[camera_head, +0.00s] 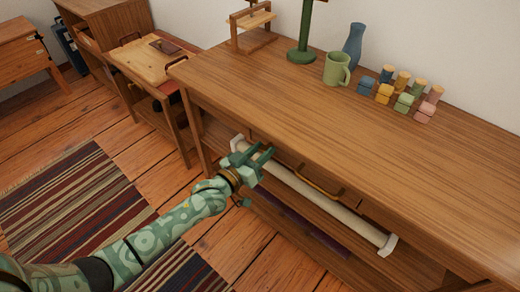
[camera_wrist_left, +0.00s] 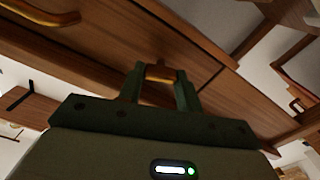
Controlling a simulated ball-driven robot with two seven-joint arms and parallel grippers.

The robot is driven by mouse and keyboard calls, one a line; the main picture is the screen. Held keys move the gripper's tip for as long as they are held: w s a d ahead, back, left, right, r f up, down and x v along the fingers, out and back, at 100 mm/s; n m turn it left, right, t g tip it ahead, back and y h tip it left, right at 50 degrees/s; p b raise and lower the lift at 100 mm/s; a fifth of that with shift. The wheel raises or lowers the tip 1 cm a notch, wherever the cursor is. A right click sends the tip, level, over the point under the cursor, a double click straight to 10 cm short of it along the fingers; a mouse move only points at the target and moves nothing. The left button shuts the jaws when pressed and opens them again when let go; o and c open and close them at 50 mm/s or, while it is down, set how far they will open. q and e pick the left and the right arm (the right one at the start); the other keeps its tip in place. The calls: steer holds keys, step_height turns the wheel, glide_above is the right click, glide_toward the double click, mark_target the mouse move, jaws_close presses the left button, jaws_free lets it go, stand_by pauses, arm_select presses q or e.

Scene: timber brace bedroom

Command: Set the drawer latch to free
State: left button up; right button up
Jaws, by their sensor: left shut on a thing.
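My left gripper (camera_head: 263,154) reaches in from the lower left to the drawer front under the near edge of the long wooden table (camera_head: 300,105). In the left wrist view its two green fingers (camera_wrist_left: 160,72) are shut on a small brass-coloured piece, which appears to be the drawer latch (camera_wrist_left: 161,73). The latch is hidden by the gripper in the head view, and its setting cannot be read. A brass drawer handle (camera_head: 320,185) sits right of the gripper; a brass handle also shows in the left wrist view (camera_wrist_left: 40,14). My right gripper is out of view.
A long cream rail (camera_head: 320,199) with white ends runs along the table front close to the gripper. A green mug (camera_head: 337,69), blue vase (camera_head: 353,45) and several coloured blocks (camera_head: 403,102) stand at the table's back. A striped rug (camera_head: 75,205) lies on the floor.

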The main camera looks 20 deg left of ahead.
arm_select(q)
steer(key=shift+r+n+p, duration=0.15)
steer(key=shift+n+p, duration=0.2)
steer(key=shift+n, duration=0.65)
steer(key=shift+a+n, duration=0.1)
steer(key=shift+n, duration=0.8)
steer(key=n, duration=0.2)
steer(key=n+p, duration=0.1)
steer(key=n, duration=0.1)
steer(key=shift+f+n, duration=0.2)
steer(key=shift+n, duration=0.1)
steer(key=n, duration=0.5)
steer(key=shift+f, duration=0.15)
steer(key=shift+n, duration=0.4)
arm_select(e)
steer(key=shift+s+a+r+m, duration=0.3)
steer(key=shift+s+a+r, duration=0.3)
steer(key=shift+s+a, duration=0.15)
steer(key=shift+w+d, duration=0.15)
